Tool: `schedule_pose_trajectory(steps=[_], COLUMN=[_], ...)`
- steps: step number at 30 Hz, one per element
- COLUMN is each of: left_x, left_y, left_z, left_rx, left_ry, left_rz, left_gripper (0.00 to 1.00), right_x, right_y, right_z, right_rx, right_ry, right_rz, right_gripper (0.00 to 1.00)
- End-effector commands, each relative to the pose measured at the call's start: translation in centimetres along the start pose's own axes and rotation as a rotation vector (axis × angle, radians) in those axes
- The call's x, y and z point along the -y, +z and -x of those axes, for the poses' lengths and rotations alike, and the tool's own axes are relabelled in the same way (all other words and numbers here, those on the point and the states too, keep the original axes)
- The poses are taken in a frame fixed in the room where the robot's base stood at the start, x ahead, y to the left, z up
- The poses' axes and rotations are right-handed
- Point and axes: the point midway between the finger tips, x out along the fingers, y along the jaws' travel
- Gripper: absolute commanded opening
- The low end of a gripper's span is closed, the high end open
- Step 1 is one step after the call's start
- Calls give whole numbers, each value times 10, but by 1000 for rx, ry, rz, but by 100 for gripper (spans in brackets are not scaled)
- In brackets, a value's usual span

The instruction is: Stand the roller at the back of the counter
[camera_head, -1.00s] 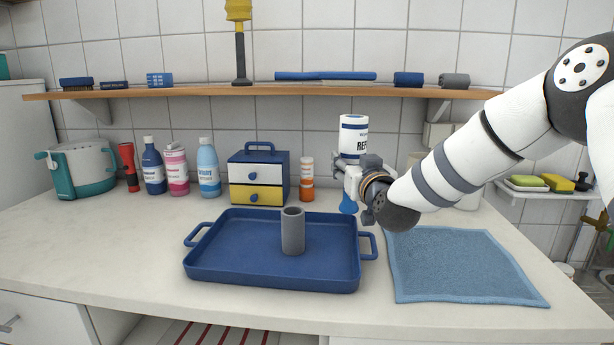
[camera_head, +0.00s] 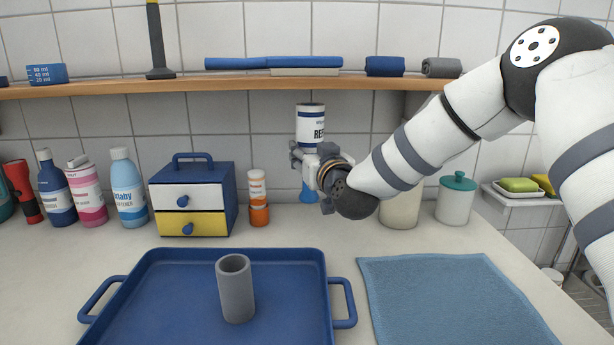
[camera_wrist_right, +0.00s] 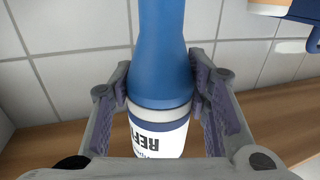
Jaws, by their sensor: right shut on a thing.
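The roller (camera_head: 311,124) has a white roll with a dark blue band and printed label, and a blue handle below it. It is upright, roll up, right of the orange bottle near the back wall. My right gripper (camera_head: 309,163) is shut on it. The right wrist view shows both fingers on either side of the roller (camera_wrist_right: 162,60), near where the blue handle meets the labelled roll. The gripper hides part of the roller in the head view. I cannot tell whether the handle's end touches the counter (camera_head: 420,245). My left gripper is not in view.
A blue tray (camera_head: 165,300) with an upright grey tube (camera_head: 236,290) stands in front, beside a blue cloth (camera_head: 440,295). A small drawer box (camera_head: 193,197), orange bottle (camera_head: 259,200) and several bottles stand left. A shelf (camera_head: 200,86) runs above; canisters (camera_head: 456,200) stand right.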

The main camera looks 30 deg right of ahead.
Motion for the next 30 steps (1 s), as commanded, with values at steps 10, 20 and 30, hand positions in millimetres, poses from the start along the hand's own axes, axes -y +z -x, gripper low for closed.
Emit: schedule_pose_trajectory(steps=[10, 20, 30], left_x=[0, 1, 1], left_y=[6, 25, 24], left_z=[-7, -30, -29], left_rx=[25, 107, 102], left_ry=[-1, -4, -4], left_rz=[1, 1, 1], left_gripper=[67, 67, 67], right_x=[-1, 3, 3], right_y=[39, 73, 71], right_z=[5, 4, 4], right_rx=[11, 4, 1], right_ry=[6, 9, 9], right_rz=[1, 0, 0], right_gripper=[0, 0, 63])
